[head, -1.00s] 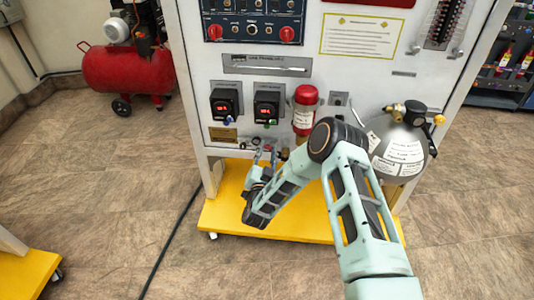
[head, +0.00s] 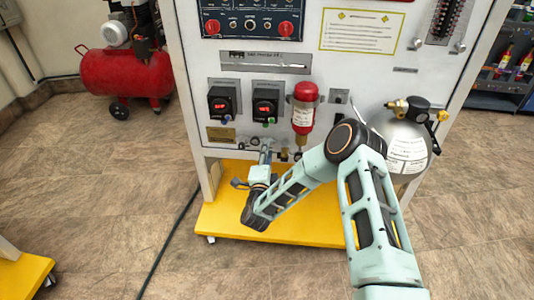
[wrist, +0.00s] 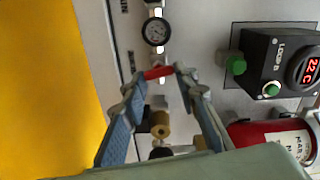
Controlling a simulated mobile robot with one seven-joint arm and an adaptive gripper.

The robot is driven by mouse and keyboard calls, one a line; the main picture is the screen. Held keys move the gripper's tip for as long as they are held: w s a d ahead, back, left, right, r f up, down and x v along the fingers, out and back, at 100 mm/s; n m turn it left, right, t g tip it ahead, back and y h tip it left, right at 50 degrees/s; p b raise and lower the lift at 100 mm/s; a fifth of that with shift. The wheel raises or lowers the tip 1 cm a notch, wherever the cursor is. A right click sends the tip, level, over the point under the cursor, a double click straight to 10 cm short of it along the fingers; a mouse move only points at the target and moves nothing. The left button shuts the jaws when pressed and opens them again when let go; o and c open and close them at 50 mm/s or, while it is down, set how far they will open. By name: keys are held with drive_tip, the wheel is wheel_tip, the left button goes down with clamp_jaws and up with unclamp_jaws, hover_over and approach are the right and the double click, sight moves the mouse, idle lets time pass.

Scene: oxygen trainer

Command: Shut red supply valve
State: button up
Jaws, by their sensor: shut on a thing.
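The red supply valve (wrist: 158,73) shows in the wrist view as a small red handle on a pipe below a round gauge. My gripper (wrist: 156,76) has its two fingertips closed around this red handle, one finger on each side. In the head view my gripper (head: 264,150) reaches the pipework low on the white panel, and the valve is too small and covered to make out there. Brass fittings (wrist: 160,124) show between the fingers in the wrist view.
A red cylinder (head: 304,107) and a display box with a green knob (head: 268,103) are close by on the panel. A grey cylinder (head: 405,145) stands to the right. The yellow base (head: 225,222) lies below. A red compressor (head: 125,72) stands back left.

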drive_tip(key=shift+f+m, duration=0.15)
drive_tip(key=shift+m, duration=0.85)
drive_tip(key=shift+a, duration=0.1)
drive_tip(key=shift+s, duration=0.1)
drive_tip(key=o, duration=1.2)
drive_tip(key=shift+c, duration=0.2)
drive_tip(key=s, duration=1.2)
drive_tip(key=shift+a, duration=0.15)
